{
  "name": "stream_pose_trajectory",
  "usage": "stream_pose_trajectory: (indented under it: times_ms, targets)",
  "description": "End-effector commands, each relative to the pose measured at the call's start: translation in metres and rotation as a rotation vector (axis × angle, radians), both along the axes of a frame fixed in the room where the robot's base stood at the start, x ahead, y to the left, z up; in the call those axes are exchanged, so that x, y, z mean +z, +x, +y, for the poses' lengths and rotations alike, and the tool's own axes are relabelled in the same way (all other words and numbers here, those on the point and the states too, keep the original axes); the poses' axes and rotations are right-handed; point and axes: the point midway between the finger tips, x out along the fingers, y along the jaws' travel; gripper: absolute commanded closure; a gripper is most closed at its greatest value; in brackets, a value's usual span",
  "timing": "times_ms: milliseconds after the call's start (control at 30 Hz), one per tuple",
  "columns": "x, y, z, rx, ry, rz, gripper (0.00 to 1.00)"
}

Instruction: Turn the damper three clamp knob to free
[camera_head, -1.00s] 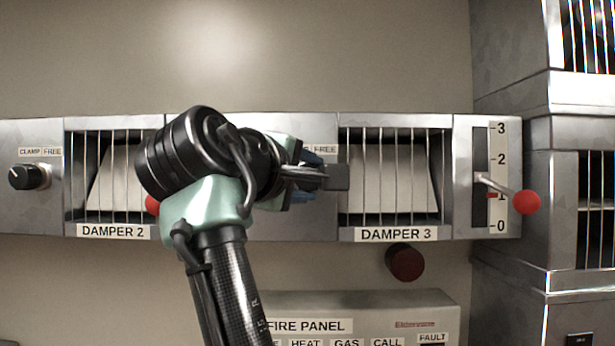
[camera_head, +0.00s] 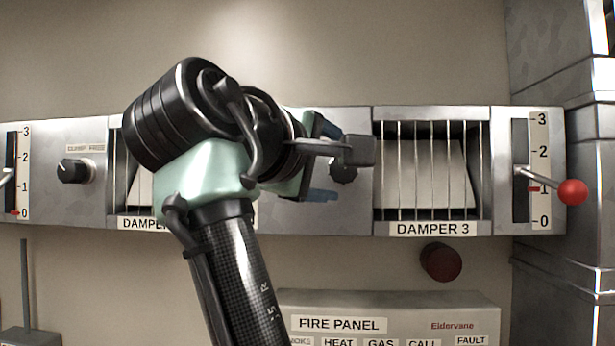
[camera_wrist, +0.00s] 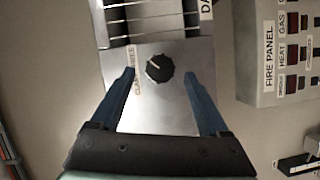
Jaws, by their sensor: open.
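The damper three clamp knob (camera_head: 344,172) is a black round knob on the metal panel just left of the DAMPER 3 grille (camera_head: 425,170). In the head view it is partly hidden by my gripper (camera_head: 345,165). In the wrist view the knob (camera_wrist: 160,68) shows whole, with a light pointer mark directed toward the CLAMP/FREE label (camera_wrist: 133,72); which word it points at is too small to tell. My gripper (camera_wrist: 160,75) is open, with one blue finger on each side of the knob and gaps to both. Whether the tips reach the knob's depth I cannot tell.
The DAMPER 3 lever with a red ball (camera_head: 573,192) sticks out at the right. A dark red round button (camera_head: 441,262) and the fire panel (camera_head: 390,318) are below. Another clamp knob (camera_head: 76,171) is at the left. The wall above the panel is clear.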

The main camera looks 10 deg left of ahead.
Motion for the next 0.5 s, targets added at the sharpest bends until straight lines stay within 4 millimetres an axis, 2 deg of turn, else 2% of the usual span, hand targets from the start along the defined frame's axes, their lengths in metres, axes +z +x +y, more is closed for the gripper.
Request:
stream_pose_trajectory:
  times_ms: [100,233,400,500]
  targets:
    - [-0.003,-0.027,0.012,0.004,0.0,-0.007,0.21]
    - [0.0,-0.052,0.021,0.002,0.001,-0.005,0.21]
    - [0.004,-0.072,0.029,0.001,0.001,-0.001,0.21]
    - [0.005,-0.077,0.031,0.0,0.001,0.0,0.21]
